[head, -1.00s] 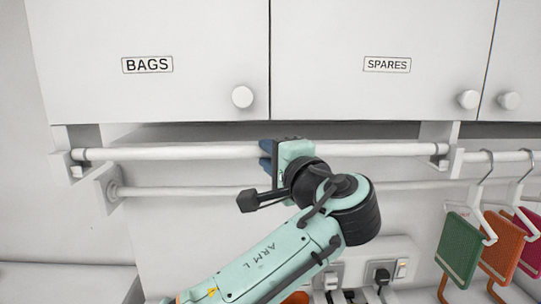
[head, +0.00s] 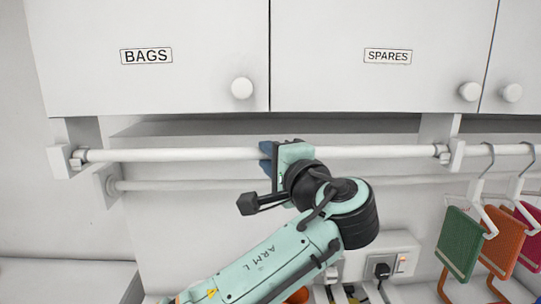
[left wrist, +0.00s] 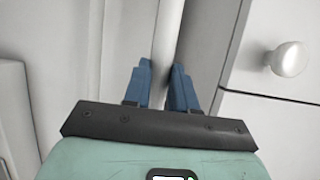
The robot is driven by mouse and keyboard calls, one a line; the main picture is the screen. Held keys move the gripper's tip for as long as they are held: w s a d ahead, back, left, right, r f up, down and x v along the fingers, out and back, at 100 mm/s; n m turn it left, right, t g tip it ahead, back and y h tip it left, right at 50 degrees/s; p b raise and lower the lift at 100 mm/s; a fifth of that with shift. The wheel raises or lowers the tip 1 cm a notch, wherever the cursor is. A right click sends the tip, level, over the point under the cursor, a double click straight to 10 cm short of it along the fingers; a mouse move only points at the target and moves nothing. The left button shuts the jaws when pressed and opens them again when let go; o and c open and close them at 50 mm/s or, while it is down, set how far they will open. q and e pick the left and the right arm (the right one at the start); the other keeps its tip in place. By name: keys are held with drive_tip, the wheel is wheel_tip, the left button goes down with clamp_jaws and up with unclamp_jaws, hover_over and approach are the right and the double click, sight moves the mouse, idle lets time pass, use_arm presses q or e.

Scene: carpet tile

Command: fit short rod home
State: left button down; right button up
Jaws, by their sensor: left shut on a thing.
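The short white rod (head: 200,155) runs nearly level below the cupboards. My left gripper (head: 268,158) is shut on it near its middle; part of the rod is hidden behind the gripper. In the left wrist view the rod (left wrist: 168,40) passes between the blue fingers (left wrist: 163,85). The rod's left end is at the left bracket (head: 60,163), and its right end is at the right bracket (head: 457,154). I cannot tell whether either end is fully seated. My right gripper is not in view.
A thinner rail (head: 190,185) runs behind and below. Cupboards marked BAGS (head: 170,85) and SPARES (head: 340,85) hang above, with round knobs. Green (head: 461,243) and orange (head: 502,245) hanging items are at right. A wall socket (head: 385,262) is below the gripper.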

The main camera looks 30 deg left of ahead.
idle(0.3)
use_arm(q)
drive_tip(key=shift+c, duration=1.8)
unclamp_jaws()
drive_tip(key=v, duration=1)
